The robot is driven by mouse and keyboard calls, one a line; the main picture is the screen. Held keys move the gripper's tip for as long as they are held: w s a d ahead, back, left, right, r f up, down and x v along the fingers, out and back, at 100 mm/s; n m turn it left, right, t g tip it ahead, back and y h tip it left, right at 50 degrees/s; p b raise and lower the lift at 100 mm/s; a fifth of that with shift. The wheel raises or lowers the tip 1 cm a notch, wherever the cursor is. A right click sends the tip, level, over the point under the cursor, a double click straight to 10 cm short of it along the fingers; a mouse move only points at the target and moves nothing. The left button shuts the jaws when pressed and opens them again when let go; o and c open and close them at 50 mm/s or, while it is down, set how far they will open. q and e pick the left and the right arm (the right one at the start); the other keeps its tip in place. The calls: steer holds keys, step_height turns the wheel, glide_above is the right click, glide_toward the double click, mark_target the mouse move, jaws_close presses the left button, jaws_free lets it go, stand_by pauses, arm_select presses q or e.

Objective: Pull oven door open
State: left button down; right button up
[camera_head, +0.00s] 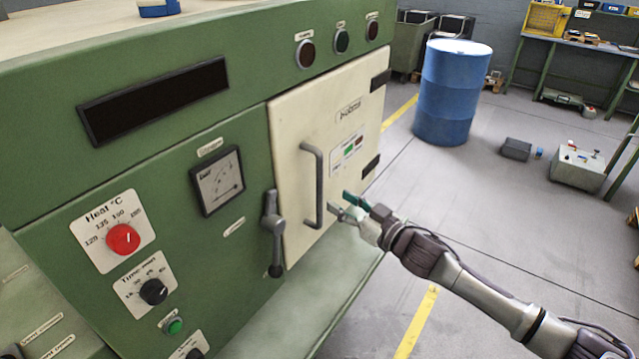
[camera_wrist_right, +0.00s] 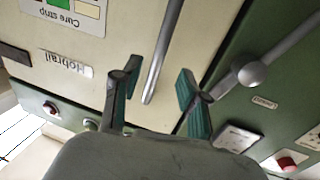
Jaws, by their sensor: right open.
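The cream oven door (camera_head: 345,115) is set in the front of the green machine and looks shut. It carries a grey vertical bar handle (camera_head: 318,185). A grey lever latch with a dark knob (camera_head: 273,230) hangs down beside the door's left edge. My right gripper (camera_head: 342,203) is open, just right of the handle's lower part. In the right wrist view, the handle (camera_wrist_right: 162,55) runs between the two teal-padded fingers (camera_wrist_right: 157,78) in the picture, with no clear contact. The latch (camera_wrist_right: 253,73) lies to the right there. My left gripper is out of view.
The green oven (camera_head: 60,200) carries a red heat knob (camera_head: 123,239), a timer knob (camera_head: 153,291) and a gauge (camera_head: 217,181). A blue barrel (camera_head: 452,95) stands behind on the right. The grey floor right of the door is mostly clear.

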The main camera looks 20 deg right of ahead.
mark_target(322, 190)
steer(key=p+x, duration=0.1)
steer(key=x, duration=0.7)
steer(key=shift+c, duration=0.3)
jaws_close()
